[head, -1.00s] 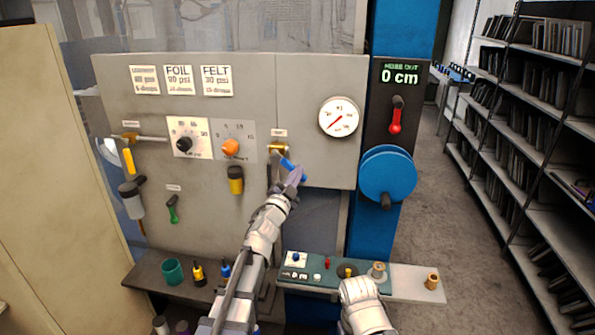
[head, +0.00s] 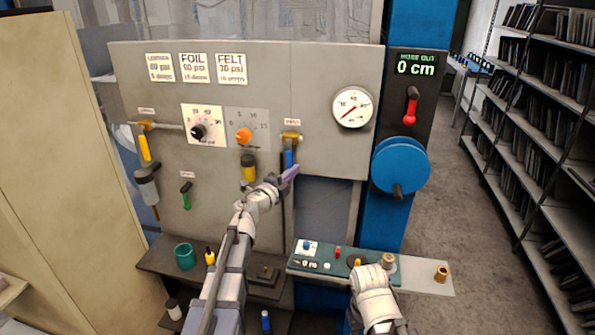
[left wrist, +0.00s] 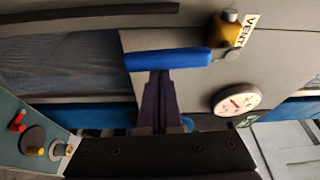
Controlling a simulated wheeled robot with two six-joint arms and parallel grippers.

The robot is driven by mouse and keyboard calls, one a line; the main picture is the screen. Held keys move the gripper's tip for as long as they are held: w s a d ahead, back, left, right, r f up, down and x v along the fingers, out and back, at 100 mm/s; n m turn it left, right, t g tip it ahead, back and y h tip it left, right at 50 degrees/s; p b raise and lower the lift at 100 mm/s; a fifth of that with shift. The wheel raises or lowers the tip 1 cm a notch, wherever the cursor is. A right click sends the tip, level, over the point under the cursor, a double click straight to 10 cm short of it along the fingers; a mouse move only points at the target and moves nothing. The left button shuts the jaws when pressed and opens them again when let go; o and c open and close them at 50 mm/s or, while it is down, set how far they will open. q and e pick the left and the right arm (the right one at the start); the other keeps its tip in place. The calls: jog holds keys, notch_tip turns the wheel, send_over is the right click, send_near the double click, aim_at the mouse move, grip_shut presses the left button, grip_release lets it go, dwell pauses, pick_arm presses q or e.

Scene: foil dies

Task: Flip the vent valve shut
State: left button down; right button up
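The vent valve has a brass body (head: 291,138) on the grey panel, below a small label. Its blue lever (head: 288,158) hangs straight down from it. In the left wrist view the brass body (left wrist: 229,30) sits beside the VENT label and the blue lever (left wrist: 168,60) lies across the picture. My left gripper (head: 292,172) is at the lever's free end; it also shows in the left wrist view (left wrist: 158,74). Its purple fingers are together, with their tips against or just behind the lever. My right arm is low in the head view; its gripper cannot be seen.
A pressure gauge (head: 352,107) and a blue wheel (head: 401,166) are right of the valve. An orange knob (head: 243,135) and a yellow-black handle (head: 249,168) are to its left. Shelves (head: 540,130) line the right side.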

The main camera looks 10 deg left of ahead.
pick_arm(q)
jog(key=shift+a+f, duration=0.1)
jog(key=shift+a, duration=0.2)
dwell(0.4)
jog(key=shift+d, duration=0.1)
jog(key=s, duration=0.9)
jog(key=shift+s+d, duration=0.25)
